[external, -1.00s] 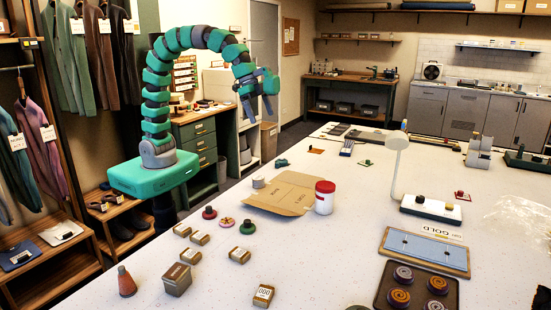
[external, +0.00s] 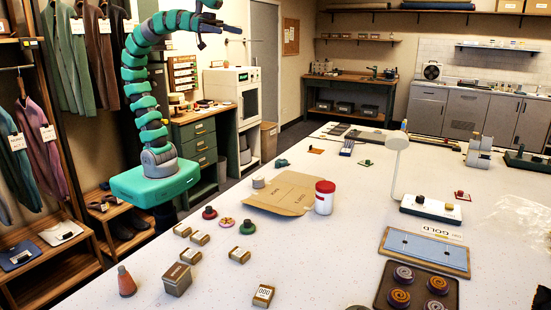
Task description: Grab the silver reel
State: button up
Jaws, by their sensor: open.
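No reel is clearly recognisable as silver. My gripper (external: 232,30) is high at the top of the picture, well above and behind the table. It is open, with nothing seen in it, and far from every table object.
A white jar with a red lid (external: 324,198) stands by the cardboard. Red (external: 209,212) and green (external: 247,227) round pieces and several small boxes are nearer. A lamp (external: 394,160), a blue board (external: 425,250) and a dark tray of coils (external: 377,300) occupy the right.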

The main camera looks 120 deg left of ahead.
jog(key=shift+c, duration=1)
jog(key=n+g+y+b, duration=0.2)
jog(key=g+b, duration=0.1)
jog(key=b, duration=1.7)
send_near(257, 177)
jog(key=shift+x, duration=3.8)
jog(key=shift+b+x, duration=1.2)
jog(key=shift+x, duration=1.35)
jog(key=shift+d, duration=0.1)
jog(key=c, duration=1.1)
